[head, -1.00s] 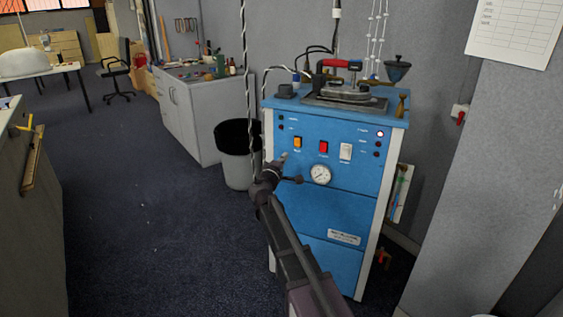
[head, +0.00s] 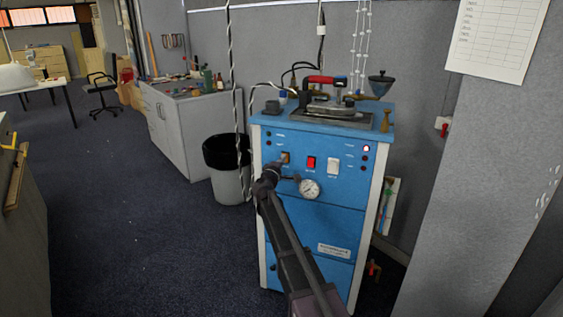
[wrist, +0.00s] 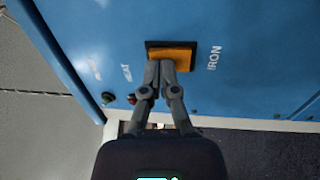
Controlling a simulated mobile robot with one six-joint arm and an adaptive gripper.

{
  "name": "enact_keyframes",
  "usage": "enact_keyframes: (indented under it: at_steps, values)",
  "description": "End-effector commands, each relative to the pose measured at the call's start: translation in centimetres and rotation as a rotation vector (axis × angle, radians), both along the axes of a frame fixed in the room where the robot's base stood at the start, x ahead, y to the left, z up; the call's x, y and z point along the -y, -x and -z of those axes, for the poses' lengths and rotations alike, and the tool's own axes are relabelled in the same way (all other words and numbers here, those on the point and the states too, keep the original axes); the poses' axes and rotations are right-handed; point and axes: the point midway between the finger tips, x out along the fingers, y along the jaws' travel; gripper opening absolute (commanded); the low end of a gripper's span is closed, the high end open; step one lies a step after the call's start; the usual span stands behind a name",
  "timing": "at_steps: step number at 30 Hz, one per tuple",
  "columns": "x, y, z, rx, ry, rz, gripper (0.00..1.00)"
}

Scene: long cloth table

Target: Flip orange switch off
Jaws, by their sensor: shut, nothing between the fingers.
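The orange switch (wrist: 180,53) sits in a black frame on the blue panel, beside the word IRON in the wrist view. In the head view the orange switch (head: 286,157) is small and looks dull brown, at the left of a row of switches. My gripper (wrist: 160,66) is shut and empty. Its fingertips overlap the near edge of the switch in the wrist view and seem to be at its face; I cannot tell how hard they press. In the head view my gripper (head: 281,165) is just below and left of the switch, partly hidden by my wrist.
A red switch (head: 311,163), a white switch (head: 333,166) and a round gauge (head: 309,189) are close to the right. An iron (head: 331,105) stands on top of the blue cabinet (head: 310,228). Cables and a bin (head: 229,184) are at the left.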

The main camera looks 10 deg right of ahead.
Motion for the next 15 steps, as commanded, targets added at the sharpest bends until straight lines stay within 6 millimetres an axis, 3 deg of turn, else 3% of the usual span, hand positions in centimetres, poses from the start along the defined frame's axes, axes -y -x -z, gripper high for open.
enact_keyframes:
  at_steps: [15]
  values:
    - [0.21, -0.39, -0.15, 0.000, 0.000, 0.000, 0.00]
